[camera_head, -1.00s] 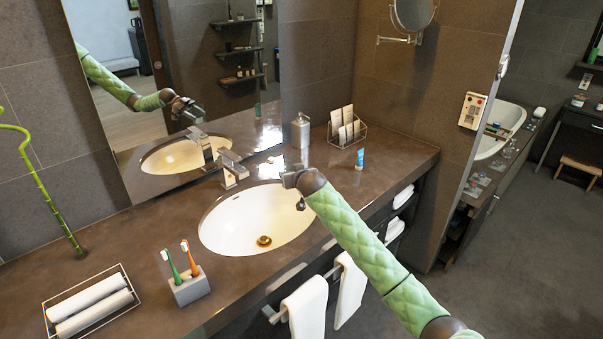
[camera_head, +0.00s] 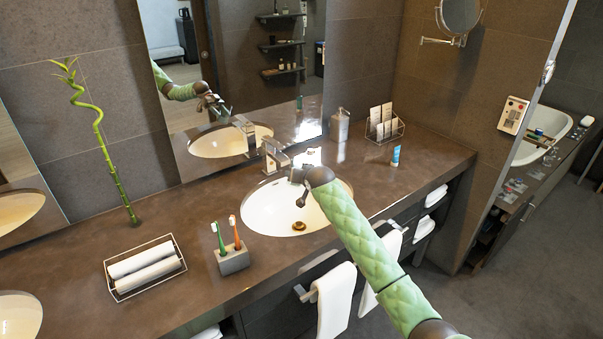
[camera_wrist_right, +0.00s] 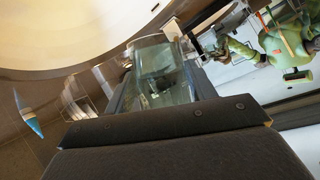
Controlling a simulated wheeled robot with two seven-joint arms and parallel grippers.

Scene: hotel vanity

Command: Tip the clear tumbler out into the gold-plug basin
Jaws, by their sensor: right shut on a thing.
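The cream oval basin (camera_head: 262,210) with a gold plug (camera_head: 298,226) is set in the dark brown counter. My right gripper (camera_head: 298,175) is over the back part of this basin, close to the faucet. In the right wrist view, the right gripper (camera_wrist_right: 158,85) is shut on the clear tumbler (camera_wrist_right: 155,60), with a finger along each side. The basin's pale surface (camera_wrist_right: 70,30) fills the upper left of that view. In the head view the tumbler is hard to make out at the gripper. Its tilt and contents are unclear. My left gripper is not in view.
The square faucet (camera_head: 273,153) stands behind the basin. A grey toothbrush holder (camera_head: 233,260) and a wire tray of rolled towels (camera_head: 145,268) are to the left. A soap dispenser (camera_head: 340,124), card rack (camera_head: 384,124) and blue-white tube (camera_head: 395,156) are to the right.

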